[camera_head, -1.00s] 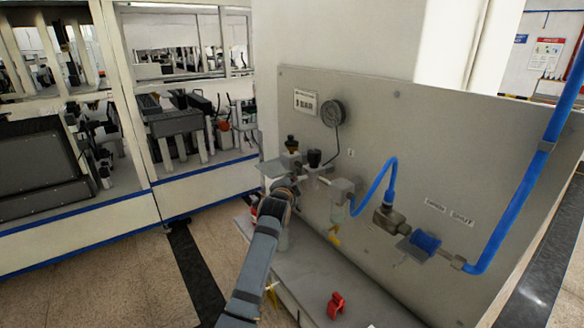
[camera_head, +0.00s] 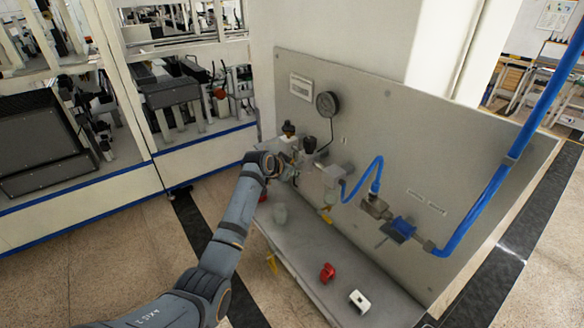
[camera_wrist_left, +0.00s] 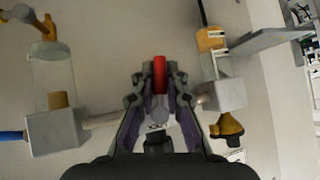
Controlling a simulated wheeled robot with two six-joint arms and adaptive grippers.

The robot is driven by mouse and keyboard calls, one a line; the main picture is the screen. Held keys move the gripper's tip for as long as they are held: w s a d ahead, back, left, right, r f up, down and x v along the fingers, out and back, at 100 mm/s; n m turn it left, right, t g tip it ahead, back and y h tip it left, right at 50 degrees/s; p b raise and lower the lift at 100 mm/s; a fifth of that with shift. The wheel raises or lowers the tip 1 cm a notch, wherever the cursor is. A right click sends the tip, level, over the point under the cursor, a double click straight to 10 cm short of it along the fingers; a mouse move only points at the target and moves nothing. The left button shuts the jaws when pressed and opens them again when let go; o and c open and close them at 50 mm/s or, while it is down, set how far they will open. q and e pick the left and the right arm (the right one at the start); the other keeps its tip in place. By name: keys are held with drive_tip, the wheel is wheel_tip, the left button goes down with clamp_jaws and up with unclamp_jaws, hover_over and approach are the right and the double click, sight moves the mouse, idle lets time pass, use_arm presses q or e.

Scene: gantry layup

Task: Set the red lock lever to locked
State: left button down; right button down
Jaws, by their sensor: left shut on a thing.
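The red lock lever (camera_wrist_left: 159,72) shows in the left wrist view as a red bar, upright in the picture, between the fingertips of my left gripper (camera_wrist_left: 159,84). The fingers are closed on it. Below the red part, a grey rounded piece shows between the fingers. In the head view my left gripper (camera_head: 277,166) is at the left end of the pipe line on the grey panel (camera_head: 440,130), and it hides the lever there. My right gripper is in neither view.
A gauge (camera_head: 326,104), a blue hose (camera_head: 362,178) and a blue-handled valve (camera_head: 403,227) are on the panel. A red clasp-like piece (camera_head: 327,272) and a white block (camera_head: 360,300) sit on the ledge (camera_head: 300,245) below. Shelving stands at left.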

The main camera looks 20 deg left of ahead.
use_arm(q)
drive_tip(key=shift+s+d+n+g+h, duration=0.15)
drive_tip(key=shift+d+n+g+h, duration=0.1)
drive_tip(key=shift+n+g+h, duration=0.3)
idle(0.4)
drive_tip(key=c, duration=1.4)
unclamp_jaws()
drive_tip(key=shift+o, duration=0.2)
drive_tip(key=shift+s, duration=0.1)
drive_tip(key=v, duration=1.2)
drive_tip(key=shift+a, duration=0.1)
